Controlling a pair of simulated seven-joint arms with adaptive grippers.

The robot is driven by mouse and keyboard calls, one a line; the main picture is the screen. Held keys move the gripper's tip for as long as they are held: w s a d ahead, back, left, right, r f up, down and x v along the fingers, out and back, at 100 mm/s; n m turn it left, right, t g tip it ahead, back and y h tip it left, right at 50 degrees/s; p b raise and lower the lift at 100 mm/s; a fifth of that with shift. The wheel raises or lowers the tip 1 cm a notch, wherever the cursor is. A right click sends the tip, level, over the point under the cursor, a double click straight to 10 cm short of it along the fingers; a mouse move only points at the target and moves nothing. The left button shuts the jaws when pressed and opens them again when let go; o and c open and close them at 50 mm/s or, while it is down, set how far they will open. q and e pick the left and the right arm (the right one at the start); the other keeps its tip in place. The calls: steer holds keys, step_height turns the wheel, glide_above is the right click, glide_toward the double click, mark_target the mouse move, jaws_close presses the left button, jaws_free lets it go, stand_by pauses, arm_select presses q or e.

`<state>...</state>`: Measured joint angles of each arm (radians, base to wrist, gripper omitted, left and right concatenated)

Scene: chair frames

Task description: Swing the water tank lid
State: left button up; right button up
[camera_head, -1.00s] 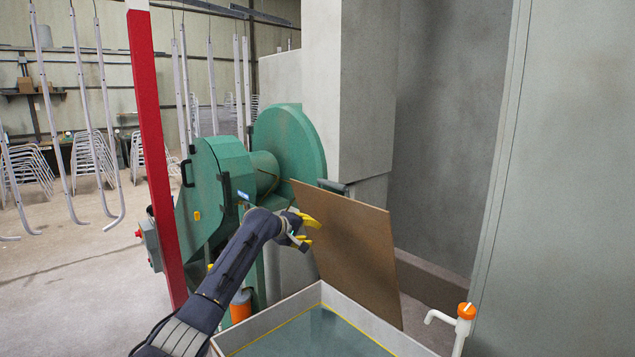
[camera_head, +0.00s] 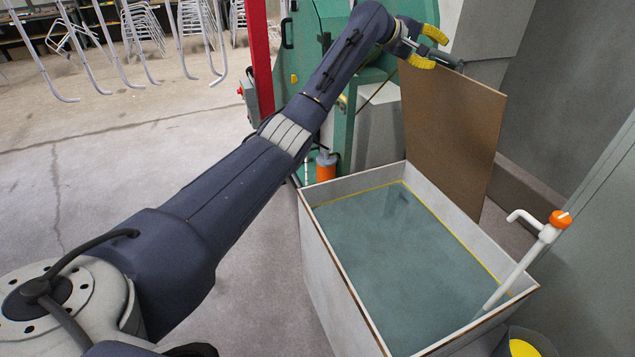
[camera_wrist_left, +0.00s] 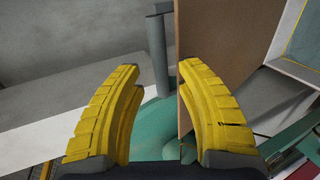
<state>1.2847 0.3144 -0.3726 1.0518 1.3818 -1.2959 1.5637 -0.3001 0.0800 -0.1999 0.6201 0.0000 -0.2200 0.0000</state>
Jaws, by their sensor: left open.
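The brown lid (camera_head: 455,130) of the water tank stands raised, nearly upright, at the tank's far end. A grey bar handle (camera_head: 449,62) sticks out at its top edge; it also shows in the left wrist view (camera_wrist_left: 158,50). The open grey tank (camera_head: 325,255) holds bluish-green water. My left gripper (camera_head: 440,51) is open beside the lid's upper left corner, close to the handle. In the left wrist view, the handle lies between the yellow fingers (camera_wrist_left: 160,70), and the lid's edge passes behind the right finger. Contact cannot be told. My right gripper is out of view.
A green machine (camera_head: 365,90) stands behind the tank, with a red post (camera_head: 260,70) left of it. A white pipe with an orange cap (camera_head: 560,219) rises from the tank's right side. A yellow-topped bin (camera_head: 523,347) is at the lower right.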

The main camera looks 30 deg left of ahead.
mark_target(443, 55)
arm_select(q)
steer(key=shift+o, duration=0.3)
steer(key=shift+x, duration=2.7)
steer(key=c, duration=0.7)
steer(key=shift+r, duration=0.1)
